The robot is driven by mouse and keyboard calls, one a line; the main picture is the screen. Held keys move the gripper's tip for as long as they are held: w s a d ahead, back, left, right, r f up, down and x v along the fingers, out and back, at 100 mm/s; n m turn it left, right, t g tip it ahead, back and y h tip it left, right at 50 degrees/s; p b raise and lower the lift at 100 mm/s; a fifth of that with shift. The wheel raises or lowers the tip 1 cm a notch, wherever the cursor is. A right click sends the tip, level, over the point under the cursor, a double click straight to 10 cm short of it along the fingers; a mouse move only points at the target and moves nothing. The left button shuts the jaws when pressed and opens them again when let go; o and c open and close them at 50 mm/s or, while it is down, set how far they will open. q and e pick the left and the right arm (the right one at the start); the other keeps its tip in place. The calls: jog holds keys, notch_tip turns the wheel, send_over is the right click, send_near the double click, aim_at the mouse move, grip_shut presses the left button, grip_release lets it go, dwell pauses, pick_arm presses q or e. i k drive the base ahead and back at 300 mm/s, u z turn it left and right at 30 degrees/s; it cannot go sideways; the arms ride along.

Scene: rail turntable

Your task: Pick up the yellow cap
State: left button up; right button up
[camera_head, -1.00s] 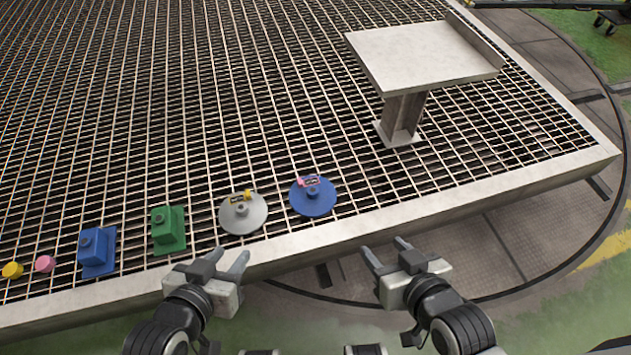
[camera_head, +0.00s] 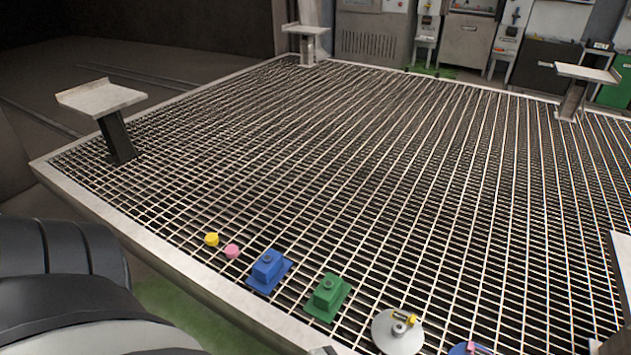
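The yellow cap (camera_head: 211,239) is a small round piece on the grating near the platform's front-left edge. A pink cap (camera_head: 232,251) sits just to its right, close beside it. Nothing holds the yellow cap, and it is in full view. A large black part of my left arm fills the lower left corner. Neither gripper can be made out in this view. A small grey piece shows at the bottom edge, and I cannot tell what it is.
Right of the caps stand a blue block (camera_head: 268,268), a green block (camera_head: 328,294), a grey disc (camera_head: 382,331) with a small yellow piece on it, and a cut-off blue disc (camera_head: 458,349). A raised stand (camera_head: 101,98) is at the left. The grating behind the caps is clear.

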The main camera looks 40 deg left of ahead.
aim_at(212, 239)
jog(key=u, duration=2.2)
